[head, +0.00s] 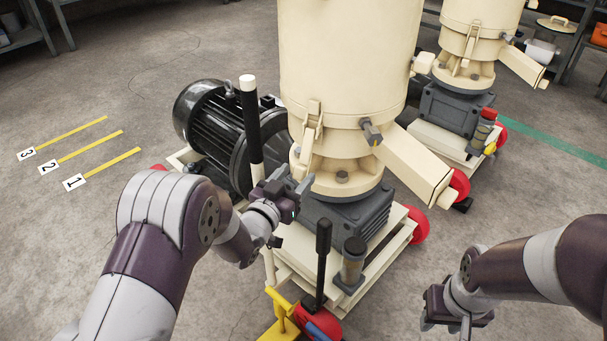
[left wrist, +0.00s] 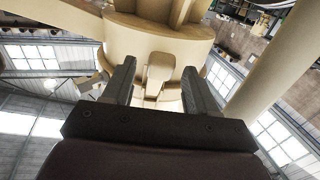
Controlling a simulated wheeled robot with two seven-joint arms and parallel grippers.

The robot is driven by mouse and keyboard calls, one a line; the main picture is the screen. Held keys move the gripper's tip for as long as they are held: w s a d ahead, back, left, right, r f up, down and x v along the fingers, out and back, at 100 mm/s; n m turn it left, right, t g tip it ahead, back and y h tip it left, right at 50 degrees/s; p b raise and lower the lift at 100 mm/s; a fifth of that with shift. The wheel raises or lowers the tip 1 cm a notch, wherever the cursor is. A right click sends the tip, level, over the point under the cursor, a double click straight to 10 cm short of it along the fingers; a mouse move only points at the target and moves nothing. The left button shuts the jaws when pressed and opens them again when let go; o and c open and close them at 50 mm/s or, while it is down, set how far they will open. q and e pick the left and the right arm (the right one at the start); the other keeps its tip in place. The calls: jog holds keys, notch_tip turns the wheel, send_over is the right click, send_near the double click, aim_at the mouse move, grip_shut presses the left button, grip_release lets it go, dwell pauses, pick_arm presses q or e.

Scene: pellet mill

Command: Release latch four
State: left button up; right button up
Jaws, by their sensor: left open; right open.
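A cream pellet mill (head: 345,60) stands in the middle of the head view. A cream latch (head: 308,128) sits upright across its lower seam, on the side facing me. No number shows on it, so I cannot tell which latch it is. My left gripper (head: 297,184) is open, just below and in front of this latch. In the left wrist view a cream latch (left wrist: 159,72) shows between the two open fingers (left wrist: 158,88), with visible gaps on both sides. My right gripper (head: 458,322) is open and empty at the lower right, well apart from the mill.
A black motor (head: 212,125) and a black, white-topped post (head: 250,125) stand left of the mill. The discharge chute (head: 415,165) juts out right. A black lever (head: 322,250) rises in front. A second mill (head: 470,40) stands behind.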

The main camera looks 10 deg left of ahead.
pick_arm(q)
jog(key=b+x, duration=0.1)
jog(key=x, duration=0.2)
jog(key=shift+w+f, duration=0.1)
jog(key=shift+f, duration=0.05)
jog(key=shift+w+d+r, duration=0.2)
jog(key=shift+w, duration=0.3)
grip_shut()
jog(key=s+a+r+g+y+p, duration=0.1)
jog(key=r+g+p, duration=0.3)
jog(key=p, duration=2)
jog(key=s+r+g+y+p, duration=0.3)
jog(key=g+p, duration=0.6)
jog(key=p, duration=1.6)
jog(key=shift+s+a+r+y, duration=0.35)
jog(key=shift+s+r, duration=0.25)
jog(key=shift+r, duration=0.55)
